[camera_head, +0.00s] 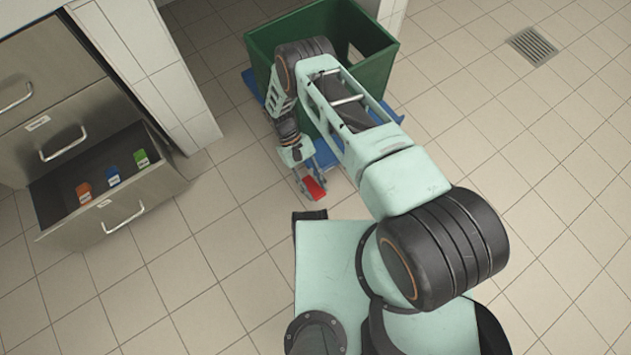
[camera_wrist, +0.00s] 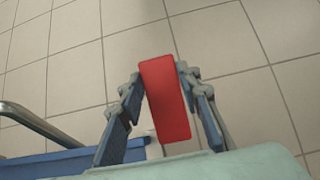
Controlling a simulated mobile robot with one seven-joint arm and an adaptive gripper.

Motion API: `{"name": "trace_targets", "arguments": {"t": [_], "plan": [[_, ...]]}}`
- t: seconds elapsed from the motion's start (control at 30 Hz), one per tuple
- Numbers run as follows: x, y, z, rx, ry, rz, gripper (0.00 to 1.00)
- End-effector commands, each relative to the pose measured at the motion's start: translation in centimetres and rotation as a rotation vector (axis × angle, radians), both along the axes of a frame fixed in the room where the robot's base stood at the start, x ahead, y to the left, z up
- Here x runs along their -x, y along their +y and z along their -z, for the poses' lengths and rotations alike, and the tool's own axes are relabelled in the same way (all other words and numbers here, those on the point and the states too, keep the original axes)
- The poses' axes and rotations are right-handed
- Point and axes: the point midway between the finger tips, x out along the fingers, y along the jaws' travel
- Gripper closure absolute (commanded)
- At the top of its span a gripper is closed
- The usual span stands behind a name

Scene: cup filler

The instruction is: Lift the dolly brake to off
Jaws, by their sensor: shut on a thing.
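The dolly brake is a red pedal (camera_head: 314,188) at the near edge of the blue dolly (camera_head: 337,163). My gripper (camera_head: 312,186) is at the pedal, low over the floor. In the wrist view the red pedal (camera_wrist: 165,95) lies between the two fingers of my gripper (camera_wrist: 160,95), which are shut on it. The blue dolly edge (camera_wrist: 45,165) shows at the lower left. The pedal's hinge and exact tilt are hidden, so I cannot tell its angle.
A green crate (camera_head: 375,65) stands on the dolly. At the left, an open drawer (camera_head: 105,215) holds small orange, blue and green items. A metal floor drain (camera_head: 532,46) lies at the upper right. The tiled floor between drawer and dolly is clear.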

Motion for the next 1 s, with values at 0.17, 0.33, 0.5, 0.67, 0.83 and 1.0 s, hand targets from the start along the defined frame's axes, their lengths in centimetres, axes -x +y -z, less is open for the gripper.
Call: {"name": "trace_targets", "arguments": {"t": [0.17,0.33,0.5,0.67,0.83,1.0], "plan": [[0.84,0.04,-0.16,0.018,0.029,-0.001,1.0],[1.04,0.07,-0.2,0.023,0.036,-0.001,1.0],[1.04,0.07,-0.24,0.024,0.036,0.0,1.0],[1.04,0.06,-0.27,0.024,0.036,0.0,0.65],[1.03,0.08,-0.25,0.024,0.035,0.0,0.51],[1.03,0.08,-0.22,0.024,0.035,0.0,0.51]]}}
